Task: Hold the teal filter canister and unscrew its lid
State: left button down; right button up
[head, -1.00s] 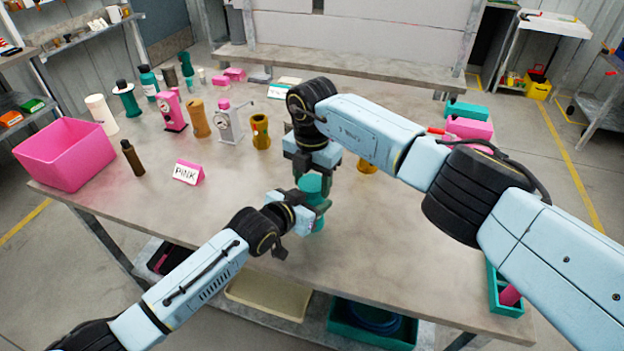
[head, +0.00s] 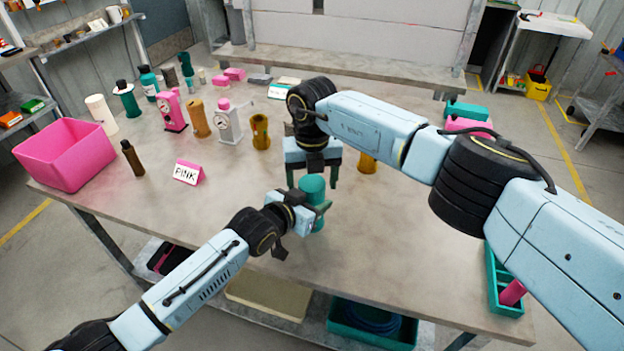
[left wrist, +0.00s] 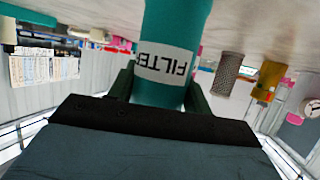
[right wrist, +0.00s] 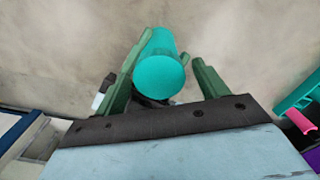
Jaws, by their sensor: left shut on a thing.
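The teal filter canister (head: 313,190) stands upright near the middle of the table, its round teal top facing up. My left gripper (head: 312,212) is shut around its body from the left. In the left wrist view the canister (left wrist: 172,25) shows upside down between the fingers, with a white FILTER label partly visible. My right gripper (head: 312,178) is open above the canister, fingers pointing down on either side of its top. In the right wrist view the round top (right wrist: 160,76) lies between the spread fingers, nearer the left one, with a clear gap to the right one.
A pink bin (head: 65,155), a PINK sign (head: 188,172) and a brown bottle (head: 132,158) are on the left. A grey pump (head: 228,122) and brown cylinders (head: 260,132) stand behind. A teal tray (head: 505,285) is at the right edge.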

notch_tip(320, 180, up, 4)
jog(key=shift+r, duration=0.25)
jog(key=shift+c, duration=0.4)
notch_tip(320, 180, up, 3)
jog(key=shift+r+m, duration=0.1)
jog(key=shift+m, duration=0.3)
jog(key=shift+f, duration=3.9)
jog(key=c, duration=0.9)
jog(key=o, duration=1)
jog(key=shift+r, duration=0.15)
